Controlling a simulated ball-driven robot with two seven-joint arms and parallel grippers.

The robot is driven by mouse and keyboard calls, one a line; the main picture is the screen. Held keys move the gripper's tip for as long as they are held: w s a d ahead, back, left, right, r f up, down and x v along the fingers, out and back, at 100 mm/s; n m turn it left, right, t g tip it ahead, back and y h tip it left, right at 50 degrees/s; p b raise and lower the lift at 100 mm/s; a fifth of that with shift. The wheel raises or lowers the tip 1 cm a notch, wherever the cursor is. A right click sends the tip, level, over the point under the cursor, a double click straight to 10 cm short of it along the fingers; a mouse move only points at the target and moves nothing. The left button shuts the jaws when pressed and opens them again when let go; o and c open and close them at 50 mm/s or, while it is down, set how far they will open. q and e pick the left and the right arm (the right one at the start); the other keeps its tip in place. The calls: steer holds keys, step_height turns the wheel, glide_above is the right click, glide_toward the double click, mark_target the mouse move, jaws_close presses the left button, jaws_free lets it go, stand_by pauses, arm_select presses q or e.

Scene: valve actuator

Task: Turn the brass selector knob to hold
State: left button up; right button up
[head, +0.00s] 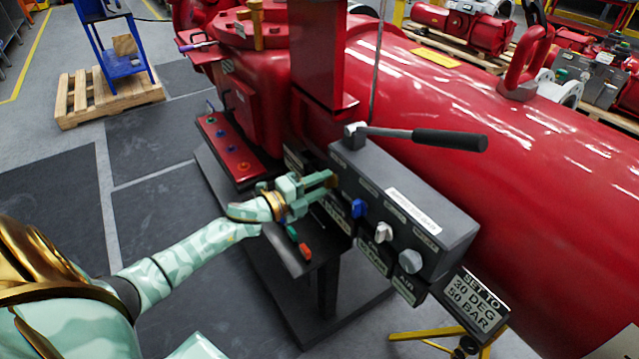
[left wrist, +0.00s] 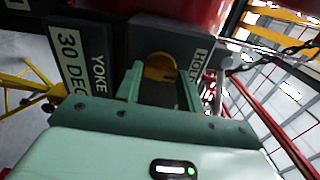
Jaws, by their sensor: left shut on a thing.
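The brass selector knob (left wrist: 160,68) shows in the left wrist view between the two green fingers of my left gripper (left wrist: 160,85), which is shut on it. A label starting "HO" (left wrist: 197,62) is beside the knob. In the head view my left gripper (head: 328,183) reaches the left end of the grey control box (head: 430,225), and a bit of the brass knob (head: 332,180) shows at its fingertips. The fingers hide most of the knob there, so its pointing direction is unclear. My right gripper is not in view.
A blue knob (head: 360,208), a white knob (head: 383,232) and a pale round knob (head: 410,261) sit to the right on the box. A black-handled lever (head: 450,139) extends above it. A small shelf (head: 300,250) with tools is below my left gripper.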

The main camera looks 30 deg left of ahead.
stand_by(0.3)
arm_select(q)
steer(key=o, duration=1)
steer(key=shift+a, duration=0.1)
steer(key=shift+s, duration=0.1)
steer(key=p+v, duration=0.1)
steer(key=v, duration=1.5)
steer(key=shift+s, duration=0.1)
